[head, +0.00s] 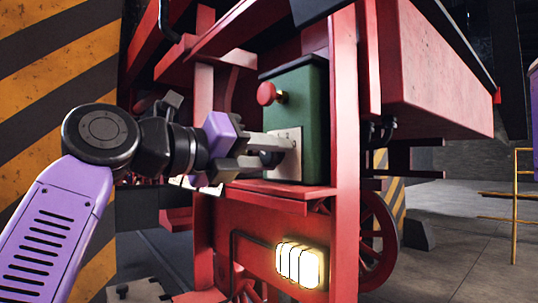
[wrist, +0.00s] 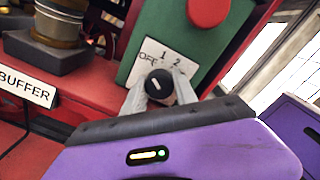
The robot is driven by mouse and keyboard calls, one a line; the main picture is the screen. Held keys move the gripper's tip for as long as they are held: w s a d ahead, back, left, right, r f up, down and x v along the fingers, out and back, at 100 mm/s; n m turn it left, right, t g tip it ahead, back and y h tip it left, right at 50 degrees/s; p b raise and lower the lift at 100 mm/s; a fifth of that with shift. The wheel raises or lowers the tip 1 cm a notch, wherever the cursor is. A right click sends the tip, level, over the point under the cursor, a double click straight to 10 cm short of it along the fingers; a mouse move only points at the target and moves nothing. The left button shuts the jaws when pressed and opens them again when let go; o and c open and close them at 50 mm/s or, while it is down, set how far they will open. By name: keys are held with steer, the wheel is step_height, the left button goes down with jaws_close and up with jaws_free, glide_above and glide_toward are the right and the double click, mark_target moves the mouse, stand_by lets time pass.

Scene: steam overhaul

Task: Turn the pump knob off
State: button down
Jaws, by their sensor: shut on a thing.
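The pump knob (wrist: 159,86) is a round black dial with a short white pointer mark, on a white plate (wrist: 158,57) marked OFF, 1 and 2. The mark slants to the upper left, roughly toward the OFF side; its exact setting is hard to tell. The plate is on the front of a green box (head: 312,115), and the knob also shows dark in the head view (head: 270,158), partly hidden by my gripper. My gripper (head: 272,151) reaches in from the left, its two grey fingers shut on the knob's sides.
A red mushroom button (head: 267,93) sticks out of the green box above the knob, and shows close above in the wrist view (wrist: 208,10). Red frame posts (head: 344,150) and a red ledge surround the box. A BUFFER label (wrist: 25,85) and a lit lamp (head: 298,265) are nearby.

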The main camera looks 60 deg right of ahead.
steer(key=shift+w+n, duration=0.1)
steer(key=shift+n, duration=0.5)
steer(key=c, duration=1)
jaws_free()
steer(key=b+v, duration=0.1)
steer(key=v, duration=0.6)
steer(key=shift+a, duration=0.4)
steer(key=shift+w, duration=0.1)
